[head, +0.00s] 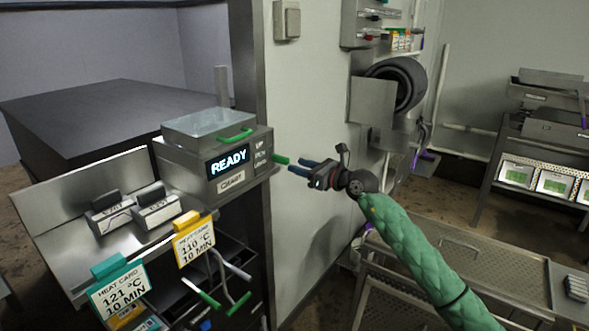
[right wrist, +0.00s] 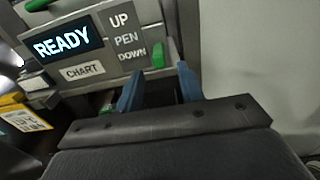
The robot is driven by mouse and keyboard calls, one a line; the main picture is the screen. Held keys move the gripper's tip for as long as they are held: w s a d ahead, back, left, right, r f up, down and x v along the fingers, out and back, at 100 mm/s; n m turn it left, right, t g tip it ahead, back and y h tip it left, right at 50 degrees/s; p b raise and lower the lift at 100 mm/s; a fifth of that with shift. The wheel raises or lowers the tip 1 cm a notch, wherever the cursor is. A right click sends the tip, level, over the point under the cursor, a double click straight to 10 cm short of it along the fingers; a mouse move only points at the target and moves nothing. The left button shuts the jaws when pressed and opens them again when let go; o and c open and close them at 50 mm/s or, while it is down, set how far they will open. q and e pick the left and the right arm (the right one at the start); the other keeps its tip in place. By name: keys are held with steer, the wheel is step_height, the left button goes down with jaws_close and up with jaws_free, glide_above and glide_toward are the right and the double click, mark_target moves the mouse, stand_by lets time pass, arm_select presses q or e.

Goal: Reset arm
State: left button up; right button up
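My right gripper (head: 299,167) reaches in from the right in the head view, at the right side of a grey recorder box (head: 196,167). Its two blue fingers are apart with nothing seen between them; they also show in the right wrist view (right wrist: 158,88). A green lever (head: 280,159) sticks out of the box's right side just beyond the fingertips. In the right wrist view the lever (right wrist: 158,54) lies ahead of the finger gap, beside the words UP, PEN and DOWN. Whether the fingers touch it, I cannot tell. The box's display (head: 229,161) reads READY. My left gripper is not in view.
A clear lid (head: 208,124) with a green handle tops the box. Heat cards, yellow (head: 194,241) and teal (head: 118,292), stand at the front left. A white wall (head: 309,120) stands behind my right gripper. A perforated metal table (head: 470,262) is at right.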

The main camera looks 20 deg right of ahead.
steer(key=shift+s+d, duration=0.2)
steer(key=shift+s, duration=0.05)
stand_by(0.4)
